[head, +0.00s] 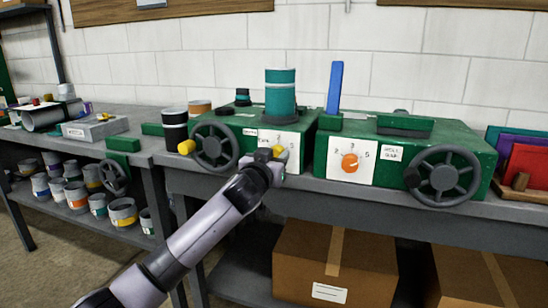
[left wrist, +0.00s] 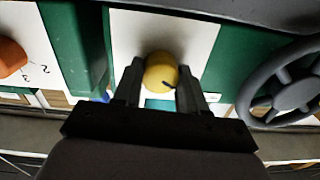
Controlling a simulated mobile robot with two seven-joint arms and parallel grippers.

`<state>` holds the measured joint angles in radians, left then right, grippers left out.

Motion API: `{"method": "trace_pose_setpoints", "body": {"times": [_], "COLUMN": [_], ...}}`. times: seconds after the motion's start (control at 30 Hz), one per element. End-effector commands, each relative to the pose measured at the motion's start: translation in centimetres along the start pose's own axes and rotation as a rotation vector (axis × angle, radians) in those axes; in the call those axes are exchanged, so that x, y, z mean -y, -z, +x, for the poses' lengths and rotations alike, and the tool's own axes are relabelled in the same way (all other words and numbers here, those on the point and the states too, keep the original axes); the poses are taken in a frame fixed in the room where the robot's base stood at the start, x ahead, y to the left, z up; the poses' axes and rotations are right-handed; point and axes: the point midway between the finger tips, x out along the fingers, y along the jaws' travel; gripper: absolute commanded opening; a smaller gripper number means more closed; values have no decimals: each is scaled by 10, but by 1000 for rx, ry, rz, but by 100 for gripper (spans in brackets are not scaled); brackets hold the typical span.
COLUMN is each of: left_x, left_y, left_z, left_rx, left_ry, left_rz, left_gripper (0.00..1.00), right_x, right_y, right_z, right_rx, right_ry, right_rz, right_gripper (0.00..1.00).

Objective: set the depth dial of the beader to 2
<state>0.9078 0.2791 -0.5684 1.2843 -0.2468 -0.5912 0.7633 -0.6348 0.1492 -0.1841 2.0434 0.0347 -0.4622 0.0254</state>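The left green machine (head: 304,134) has a white dial plate (head: 291,138) with a yellow dial (head: 282,156). Its small label is too small to read surely, so I cannot tell by name that it is the beader. My left gripper (head: 277,153) is at this dial and hides part of it. In the left wrist view the yellow dial (left wrist: 161,73) sits between my two fingers (left wrist: 159,80), close to both; contact is unclear. A dark pointer mark shows on the dial's lower right there. The plate's numbers are not readable there. My right gripper is out of view.
A second green machine (head: 453,143) has an orange dial (head: 350,162) and a handwheel (head: 442,176). Another handwheel (head: 214,147) and a black canister (head: 175,128) stand left of my gripper. A cardboard box (head: 335,262) is below the bench.

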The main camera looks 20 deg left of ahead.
Motion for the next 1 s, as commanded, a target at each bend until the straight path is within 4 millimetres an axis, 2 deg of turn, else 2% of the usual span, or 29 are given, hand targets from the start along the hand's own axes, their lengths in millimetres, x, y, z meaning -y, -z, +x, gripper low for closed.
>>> {"method": "trace_pose_setpoints", "body": {"times": [0.27,0.47,1.0], "left_x": [0,0,0], "left_y": [0,1,1], "left_z": [0,0,0], "left_rx": [1,0,-8], "left_ry": [0,1,1], "left_rz": [30,126,613], "left_gripper": [11,11,11], "right_x": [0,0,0], "right_y": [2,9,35], "right_z": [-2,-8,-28], "right_rx": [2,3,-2], "right_ry": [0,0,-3], "right_rz": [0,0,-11], "right_gripper": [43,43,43]}}
